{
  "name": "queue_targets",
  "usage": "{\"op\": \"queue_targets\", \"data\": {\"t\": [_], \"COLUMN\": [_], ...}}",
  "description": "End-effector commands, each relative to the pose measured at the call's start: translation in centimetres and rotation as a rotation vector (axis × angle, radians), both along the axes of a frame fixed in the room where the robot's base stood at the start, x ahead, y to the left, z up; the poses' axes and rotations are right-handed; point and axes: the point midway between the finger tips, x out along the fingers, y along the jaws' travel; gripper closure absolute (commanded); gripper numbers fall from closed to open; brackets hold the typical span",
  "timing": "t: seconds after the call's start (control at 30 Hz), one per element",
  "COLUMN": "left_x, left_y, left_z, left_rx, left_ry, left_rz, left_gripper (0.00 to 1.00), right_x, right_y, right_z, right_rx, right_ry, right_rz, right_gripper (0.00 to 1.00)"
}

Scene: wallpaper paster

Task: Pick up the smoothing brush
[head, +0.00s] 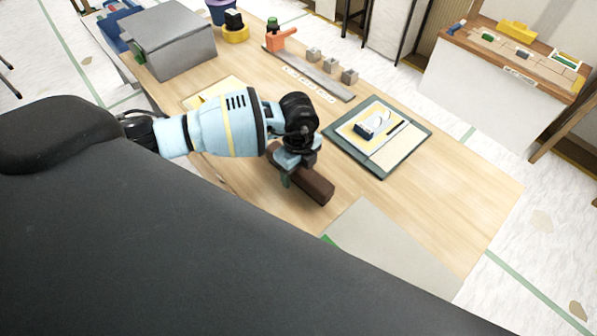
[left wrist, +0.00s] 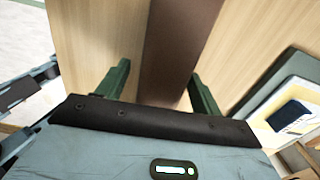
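A dark brown bar-shaped block (head: 318,189), which looks like the smoothing brush, lies on the wooden table in the head view. No bristles can be made out. My left gripper (head: 297,172) is right over it and hides its far end. In the left wrist view the brown block (left wrist: 180,45) runs between the two green fingers of my left gripper (left wrist: 160,85). The fingers are apart. A gap shows between the left finger and the block; the right finger is close to its edge, and I cannot tell if it touches. My right gripper is not in view.
A dark green mat (head: 419,131) with sheets and a small dark blue block (head: 366,131) lies to the right. A grey ruler-like strip (head: 335,90), small grey blocks, an orange tool (head: 281,38) and a grey box (head: 172,40) stand farther back.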

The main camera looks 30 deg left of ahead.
Motion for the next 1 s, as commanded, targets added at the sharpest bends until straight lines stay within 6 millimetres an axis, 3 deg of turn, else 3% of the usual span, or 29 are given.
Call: {"op": "queue_targets", "data": {"t": [0.07,0.4,0.77,1.0], "left_x": [0.0,0.0,0.1,0.1], "left_y": [0.0,0.0,0.0,0.0], "left_z": [0.0,0.0,0.6,3.2], "left_rx": [0.0,0.0,-0.001,-0.002], "left_ry": [0.0,0.001,-0.002,-0.005], "left_rz": [0.0,0.0,0.0,0.0], "left_gripper": [0.44,0.89,0.89,0.89], "right_x": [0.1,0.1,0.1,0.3], "right_y": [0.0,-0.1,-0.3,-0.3], "right_z": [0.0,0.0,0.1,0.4], "right_rx": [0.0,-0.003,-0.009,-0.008], "right_ry": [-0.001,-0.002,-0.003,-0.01], "right_rz": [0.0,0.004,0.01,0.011], "right_gripper": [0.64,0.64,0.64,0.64]}}
